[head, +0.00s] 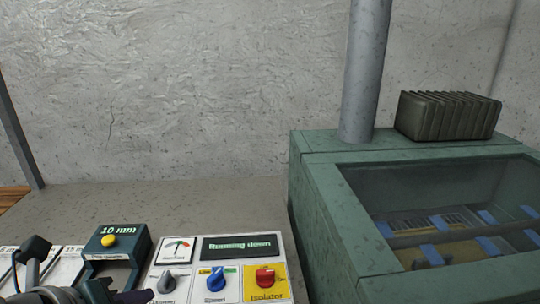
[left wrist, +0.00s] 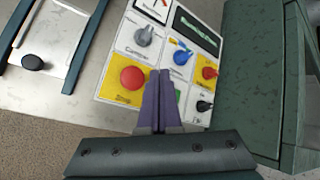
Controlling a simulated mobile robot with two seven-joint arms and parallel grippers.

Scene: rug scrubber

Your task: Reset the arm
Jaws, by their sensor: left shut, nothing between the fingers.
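My left gripper (left wrist: 160,78) is shut and empty in the left wrist view. Its purple fingers point at the control panel (left wrist: 116,88), close to the red stop button (left wrist: 133,77) and partly over a green button (left wrist: 178,93). I cannot tell whether they touch the panel. The panel there has a grey knob (head: 167,281), a blue Speed knob (head: 215,278), a red Isolator knob (head: 265,276) and a display (head: 239,246) reading "Running down". My right gripper is not in view.
A green machine (head: 340,235) with a window stands at the right, with a grey pipe (head: 365,70) and a ribbed dark block (head: 448,115) on top. A dark blue block (head: 127,244) marked "10 mm" with a yellow button is left of the panel. Bare grey surface lies behind.

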